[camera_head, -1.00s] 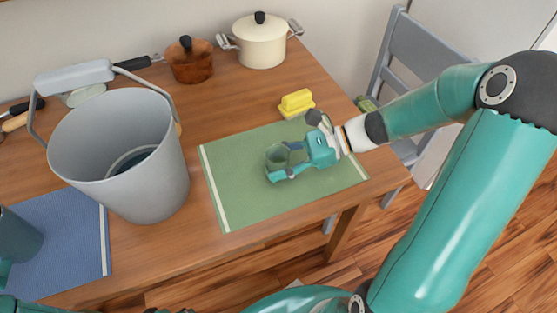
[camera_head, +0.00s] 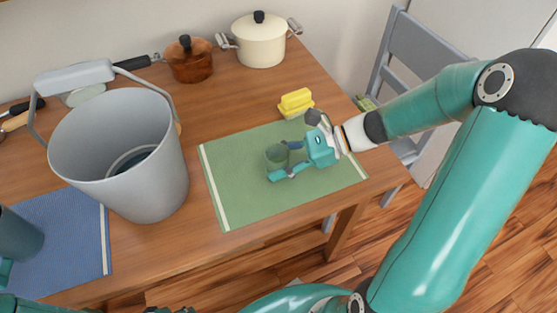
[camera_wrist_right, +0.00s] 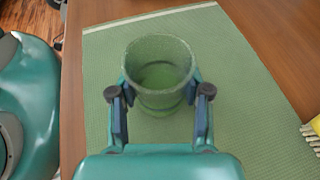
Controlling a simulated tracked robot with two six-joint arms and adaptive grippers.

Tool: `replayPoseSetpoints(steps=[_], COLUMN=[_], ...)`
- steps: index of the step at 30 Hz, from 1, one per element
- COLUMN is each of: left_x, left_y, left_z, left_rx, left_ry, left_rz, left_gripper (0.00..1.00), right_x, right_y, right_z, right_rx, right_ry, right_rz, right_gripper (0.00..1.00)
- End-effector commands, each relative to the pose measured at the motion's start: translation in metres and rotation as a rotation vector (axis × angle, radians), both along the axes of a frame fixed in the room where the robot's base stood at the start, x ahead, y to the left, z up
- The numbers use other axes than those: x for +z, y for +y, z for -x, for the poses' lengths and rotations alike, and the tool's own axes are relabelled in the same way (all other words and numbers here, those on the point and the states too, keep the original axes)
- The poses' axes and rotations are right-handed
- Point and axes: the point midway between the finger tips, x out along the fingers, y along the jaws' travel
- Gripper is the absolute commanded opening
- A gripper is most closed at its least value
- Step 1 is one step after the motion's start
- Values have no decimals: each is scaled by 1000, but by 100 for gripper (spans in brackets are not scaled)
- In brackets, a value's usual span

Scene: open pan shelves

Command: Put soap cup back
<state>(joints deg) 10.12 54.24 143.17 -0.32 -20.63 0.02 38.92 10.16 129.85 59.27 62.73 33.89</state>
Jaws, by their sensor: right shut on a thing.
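The soap cup, taken to be the small green see-through cup (camera_head: 277,155), is upright over the green mat (camera_head: 240,200). In the right wrist view the cup (camera_wrist_right: 160,72) shows its round open rim and stands between my fingers. My right gripper (camera_head: 284,161) is shut on the cup from the right side, with a finger on either side of it; it also shows in the right wrist view (camera_wrist_right: 160,105). I cannot tell whether the cup's base touches the mat.
A large grey bucket (camera_head: 120,180) with a raised handle stands left of the mat. A yellow brush (camera_head: 296,103) lies behind the mat. A copper pot (camera_head: 190,62) and a cream pot (camera_head: 260,45) stand at the back. A teal mug (camera_head: 18,240) is on the blue mat (camera_head: 75,245).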

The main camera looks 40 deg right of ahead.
Motion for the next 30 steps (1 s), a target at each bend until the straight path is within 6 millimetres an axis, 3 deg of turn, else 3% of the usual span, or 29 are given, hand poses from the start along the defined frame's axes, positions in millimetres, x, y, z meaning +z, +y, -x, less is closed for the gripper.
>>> replayPoseSetpoints(steps=[30], left_x=[-8], left_y=[0], left_z=[0], left_rx=[0], left_ry=[0], left_rz=[0], left_gripper=[40], right_x=[-11], right_y=[0], right_z=[0], right_rx=[1], right_ry=[0], right_rz=[0], right_gripper=[0])
